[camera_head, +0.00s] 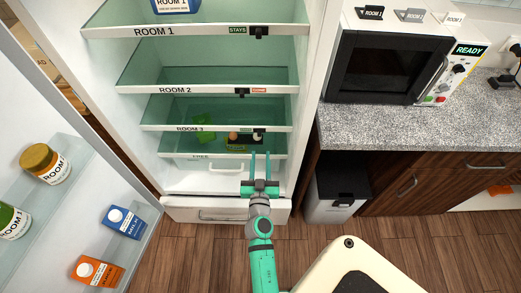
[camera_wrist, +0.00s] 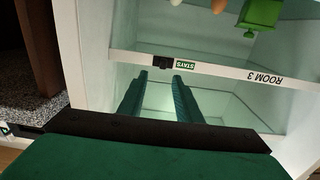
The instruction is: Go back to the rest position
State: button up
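My gripper (camera_head: 260,158) is in front of the lower part of the open fridge, near the shelf edge below the ROOM 3 shelf (camera_head: 163,128). Its two green fingers are apart with nothing between them. In the wrist view the gripper (camera_wrist: 160,82) points into the fridge, and the ROOM 3 label shows upside down beyond the fingertips. My arm reaches forward from the bottom of the head view. I cannot tell whether the fingers touch the shelf edge.
The fridge door (camera_head: 75,215) stands open at left, with jars and cartons in its racks. A green item (camera_head: 204,127) and a dark tray (camera_head: 243,140) are on the ROOM 3 shelf. A counter (camera_head: 410,130) with a microwave (camera_head: 385,68) and a bin (camera_head: 338,192) are right.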

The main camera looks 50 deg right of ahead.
jog(key=shift+s+a, duration=0.4)
dwell(0.3)
jog(key=s+a+f+n+t+y, duration=0.1)
jog(key=s+a+n+t+y, duration=0.2)
jog(key=a, duration=0.9)
jog(key=s+a+f+n+y, duration=0.2)
jog(key=s+a+y, duration=0.2)
jog(key=a, duration=0.9)
jog(key=s+a+r+n+y, duration=0.2)
jog(key=s+a+r+y, duration=0.1)
jog(key=s+a+r, duration=0.2)
jog(key=s+a+r+n+y, duration=0.2)
jog(key=s+a+r, duration=0.3)
jog(key=s, duration=0.5)
jog(key=shift+s+a+r+n+y, duration=0.15)
jog(key=shift+s+a+n+y, duration=0.15)
jog(key=shift+a+y, duration=0.6)
jog(key=shift+w+a, duration=0.15)
jog(key=shift+a, duration=0.05)
